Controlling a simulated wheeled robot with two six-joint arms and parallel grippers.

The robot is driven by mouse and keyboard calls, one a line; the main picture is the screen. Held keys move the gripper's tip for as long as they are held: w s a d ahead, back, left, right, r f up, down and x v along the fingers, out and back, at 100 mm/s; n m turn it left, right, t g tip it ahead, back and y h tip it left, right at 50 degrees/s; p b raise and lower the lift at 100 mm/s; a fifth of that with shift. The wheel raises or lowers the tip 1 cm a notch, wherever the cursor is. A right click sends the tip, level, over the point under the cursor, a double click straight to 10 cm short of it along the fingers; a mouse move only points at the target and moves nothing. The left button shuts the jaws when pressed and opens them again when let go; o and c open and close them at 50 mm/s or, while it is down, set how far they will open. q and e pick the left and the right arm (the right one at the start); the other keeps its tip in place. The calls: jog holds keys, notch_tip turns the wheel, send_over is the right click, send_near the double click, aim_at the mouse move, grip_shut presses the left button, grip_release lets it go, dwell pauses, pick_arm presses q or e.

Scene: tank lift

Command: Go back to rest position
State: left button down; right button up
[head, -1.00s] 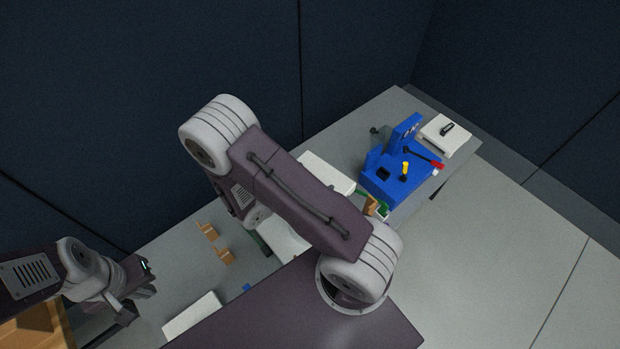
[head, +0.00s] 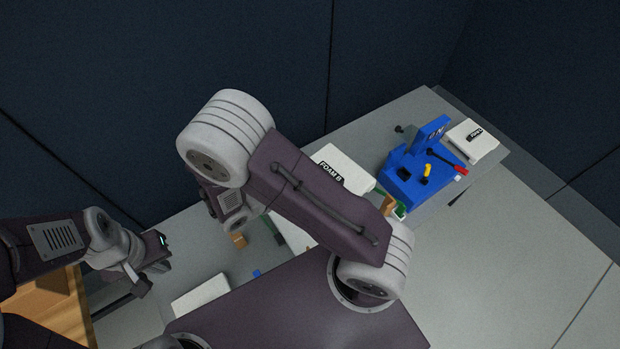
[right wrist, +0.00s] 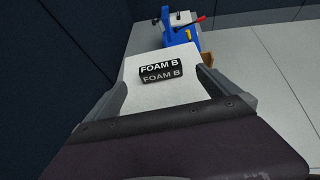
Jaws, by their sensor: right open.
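My right arm folds across the middle of the head view and hides its own gripper there. In the right wrist view my right gripper (right wrist: 164,84) is open, its two fingers wide apart. A white block labelled FOAM B (right wrist: 190,92) shows beyond and between the fingers; I cannot tell whether they touch it. The FOAM B block also shows in the head view (head: 345,165), partly behind my arm. My left gripper (head: 150,268) is at the lower left of the head view, above the grey table; its jaw opening is not clear.
The grey table (head: 385,125) runs diagonally. A blue fixture (head: 405,180) with yellow and red handles stands at its far right end, beside another white block (head: 471,141). A white block (head: 200,296) lies near the front. A wooden box (head: 50,305) is at lower left. Floor is open at right.

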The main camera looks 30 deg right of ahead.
jog(key=shift+d, duration=0.15)
jog(key=s+d+r+m+g+y, duration=0.45)
jog(key=s+d+m, duration=0.2)
jog(key=m, duration=0.45)
jog(key=w+a+f+m+t+y, duration=0.1)
jog(key=a+f+m+t+y, duration=0.1)
jog(key=a+m+y, duration=0.5)
jog(key=a+m+t, duration=0.1)
jog(key=a+m, duration=0.2)
jog(key=shift+w+a+f, duration=0.15)
jog(key=shift+w+a, duration=0.2)
jog(key=shift+w, duration=0.05)
jog(key=shift+y, duration=0.25)
